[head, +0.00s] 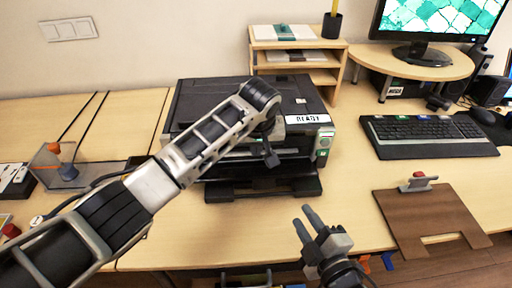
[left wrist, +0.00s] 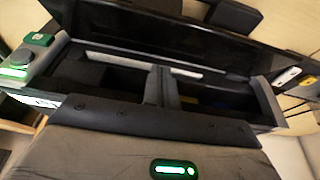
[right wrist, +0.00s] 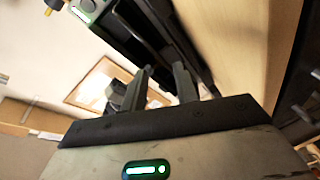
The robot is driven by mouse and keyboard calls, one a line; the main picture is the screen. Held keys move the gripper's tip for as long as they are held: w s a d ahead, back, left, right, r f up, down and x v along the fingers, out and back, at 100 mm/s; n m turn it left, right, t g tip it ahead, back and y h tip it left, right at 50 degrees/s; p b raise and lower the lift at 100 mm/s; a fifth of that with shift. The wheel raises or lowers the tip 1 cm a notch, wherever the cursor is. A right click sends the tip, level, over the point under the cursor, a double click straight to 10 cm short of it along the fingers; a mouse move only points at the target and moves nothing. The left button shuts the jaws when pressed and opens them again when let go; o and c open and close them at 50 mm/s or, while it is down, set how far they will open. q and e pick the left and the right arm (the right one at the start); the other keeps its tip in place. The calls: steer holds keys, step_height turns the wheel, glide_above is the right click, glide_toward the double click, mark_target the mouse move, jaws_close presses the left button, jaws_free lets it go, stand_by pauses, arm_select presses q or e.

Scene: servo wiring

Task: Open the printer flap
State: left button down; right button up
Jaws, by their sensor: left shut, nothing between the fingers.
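The black printer (head: 190,101) stands on the desk with its lit READY label and green-lit control on its right front. A dark flat panel (head: 245,190) juts out low from its front; it looks like a lowered flap, but I cannot be sure. In the left wrist view, the dark panel (left wrist: 190,45) lies beyond the recess in the printer's front. My left gripper (head: 271,160) is shut and empty at the printer's front, and its closed fingers (left wrist: 163,82) reach over the recess. My right gripper (head: 307,214) is open and empty, in front of the printer and lower right of it.
A keyboard (head: 430,134) and a brown clipboard (head: 430,218) lie to the right. A wooden shelf (head: 342,62) and a monitor (head: 440,20) stand behind. Cables and a clear holder (head: 60,170) are at left.

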steer(key=s+d+f+m+g+h+p, duration=0.1)
steer(key=s+f+m+g, duration=0.4)
steer(key=s+m, duration=0.4)
steer(key=f+m, duration=0.1)
steer(key=m, duration=0.3)
steer(key=shift+s+g, duration=0.15)
steer(key=shift+g, duration=0.25)
steer(key=shift+f, duration=0.1)
